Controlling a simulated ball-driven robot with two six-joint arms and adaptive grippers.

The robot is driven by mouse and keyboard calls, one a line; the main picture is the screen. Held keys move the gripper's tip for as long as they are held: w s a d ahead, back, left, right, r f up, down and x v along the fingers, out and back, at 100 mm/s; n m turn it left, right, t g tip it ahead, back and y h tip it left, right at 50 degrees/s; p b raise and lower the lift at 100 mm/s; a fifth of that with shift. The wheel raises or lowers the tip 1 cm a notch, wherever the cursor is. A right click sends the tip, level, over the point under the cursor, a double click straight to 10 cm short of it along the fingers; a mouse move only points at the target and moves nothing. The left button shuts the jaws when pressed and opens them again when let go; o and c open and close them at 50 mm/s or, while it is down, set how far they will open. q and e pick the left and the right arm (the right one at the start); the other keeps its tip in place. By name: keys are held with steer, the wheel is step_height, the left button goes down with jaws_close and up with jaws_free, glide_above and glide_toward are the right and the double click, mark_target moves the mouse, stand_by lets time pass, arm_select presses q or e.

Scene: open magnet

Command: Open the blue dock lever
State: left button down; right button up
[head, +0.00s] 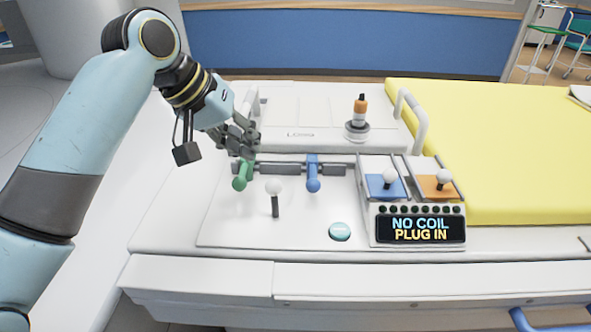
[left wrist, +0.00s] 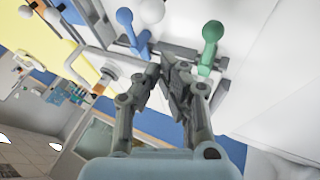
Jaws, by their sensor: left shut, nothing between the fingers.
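The blue dock lever (head: 313,173) has a round blue knob and stands on the grey rail of the white panel in the head view. It also shows at the top of the left wrist view (left wrist: 133,28). A green lever (head: 242,175) stands to its left; it shows right of the blue one in the left wrist view (left wrist: 211,42). My left gripper (head: 248,150) is shut and empty, just above and behind the green lever; I cannot tell whether it touches it. In the left wrist view its fingers (left wrist: 168,68) lie between the two levers. My right gripper is not in view.
A white-knobbed stick (head: 274,190) stands between the levers. A teal button (head: 340,231), blue (head: 386,187) and orange (head: 439,189) switch plates and a display (head: 421,229) reading "NO COIL PLUG IN" lie right. A yellow mattress (head: 500,150) is at right.

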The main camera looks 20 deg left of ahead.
mark_target(312, 174)
arm_select(q)
steer(key=x, duration=0.8)
steer(key=shift+d+f+b, duration=0.15)
steer(key=shift+f+b, duration=0.15)
steer(key=d, duration=0.2)
steer(key=w+d+f, duration=0.1)
steer(key=shift+d, duration=0.1)
steer(key=shift+w+d, duration=0.1)
steer(key=shift+d, duration=0.25)
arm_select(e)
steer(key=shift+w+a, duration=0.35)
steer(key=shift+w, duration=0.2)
arm_select(q)
steer(key=shift+p, duration=0.35)
steer(key=shift+p, duration=0.35)
steer(key=shift+d, duration=0.2)
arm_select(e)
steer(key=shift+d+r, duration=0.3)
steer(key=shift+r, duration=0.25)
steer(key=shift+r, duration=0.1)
